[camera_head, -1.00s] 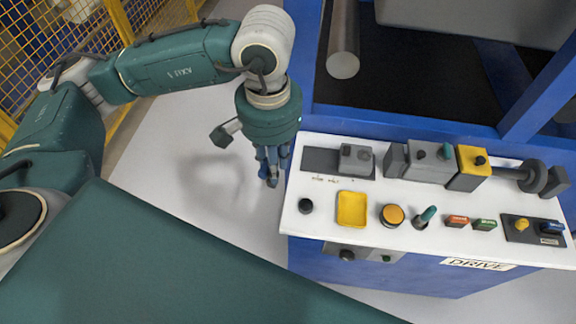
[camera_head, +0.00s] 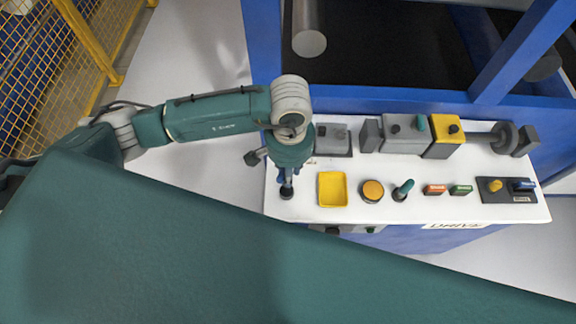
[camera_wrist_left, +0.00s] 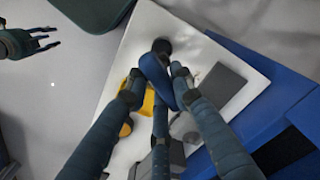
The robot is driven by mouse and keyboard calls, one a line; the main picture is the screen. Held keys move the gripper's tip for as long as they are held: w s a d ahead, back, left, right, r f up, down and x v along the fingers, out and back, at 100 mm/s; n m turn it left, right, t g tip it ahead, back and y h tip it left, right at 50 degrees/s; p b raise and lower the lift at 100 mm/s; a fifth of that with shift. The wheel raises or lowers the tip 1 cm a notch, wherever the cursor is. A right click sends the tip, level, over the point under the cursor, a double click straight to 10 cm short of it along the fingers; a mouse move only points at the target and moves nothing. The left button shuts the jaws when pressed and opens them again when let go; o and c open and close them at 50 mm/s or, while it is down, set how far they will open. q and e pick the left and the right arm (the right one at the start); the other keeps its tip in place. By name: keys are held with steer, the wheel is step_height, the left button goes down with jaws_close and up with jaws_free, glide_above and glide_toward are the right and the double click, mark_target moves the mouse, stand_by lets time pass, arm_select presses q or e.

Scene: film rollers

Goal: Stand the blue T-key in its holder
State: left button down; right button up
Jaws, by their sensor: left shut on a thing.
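My left gripper (camera_head: 287,180) is over the left end of the white panel and points down. In the left wrist view its three fingers (camera_wrist_left: 158,90) are shut around the blue T-key (camera_wrist_left: 153,68), which shows as a rounded blue bar. The dark round holder (camera_head: 287,193) is directly below the fingertips, and it also shows just beyond the key in the left wrist view (camera_wrist_left: 162,46). The key's shaft is hidden, so I cannot tell whether it is in the holder. My right gripper (camera_wrist_left: 42,40) is open and empty, away from the panel.
A grey block (camera_head: 334,138) stands behind. Blue frame posts (camera_head: 262,50) rise at the back. Yellow fencing (camera_head: 60,60) is at left.

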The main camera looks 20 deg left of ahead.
arm_select(q)
steer(key=shift+f, duration=0.5)
steer(key=shift+f+b, duration=0.65)
steer(key=shift+f, duration=0.7)
step_height(320, 180, down, 2)
steer(key=shift+b, duration=0.4)
steer(key=shift+f+b, duration=0.45)
steer(key=shift+b, duration=0.3)
steer(key=shift+f, duration=0.15)
arm_select(e)
steer(key=f, duration=0.1)
steer(key=w+f, duration=0.1)
steer(key=f, duration=0.2)
steer(key=shift+w+f, duration=0.1)
steer(key=shift+w, duration=0.2)
steer(key=shift+s, duration=0.1)
arm_select(q)
steer(key=shift+f+b, duration=0.15)
steer(key=shift+b, duration=1.05)
arm_select(e)
steer(key=shift+f, duration=1)
